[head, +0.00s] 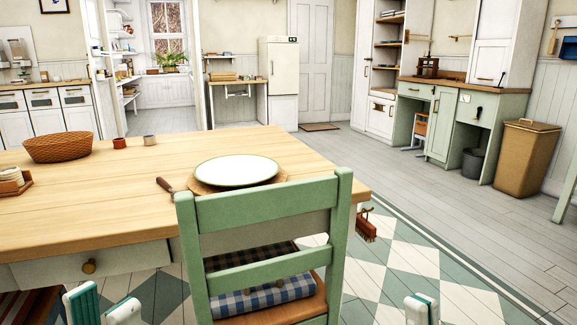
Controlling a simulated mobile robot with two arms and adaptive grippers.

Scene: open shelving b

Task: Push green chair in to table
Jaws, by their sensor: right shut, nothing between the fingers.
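The green chair (268,213) stands in the middle foreground with its back toward me. Its brown seat (280,310) carries a blue-and-white checked cushion (265,298). The wooden table (110,200) is beyond it, and the top of the chair's back overlaps the table's near edge in the picture. The gap between chair and table is hard to judge. My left gripper (104,306) is at the bottom left, left of the chair, open and empty. My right gripper (422,309) is at the bottom edge, right of the chair, shut and empty. Neither touches the chair.
On the table are a white plate (236,171), a wicker basket (58,147), two small cups and a wooden-handled utensil (165,185). A checkered floor (400,260) lies right of the chair and is mostly clear. A brown bin (525,160) stands farther right.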

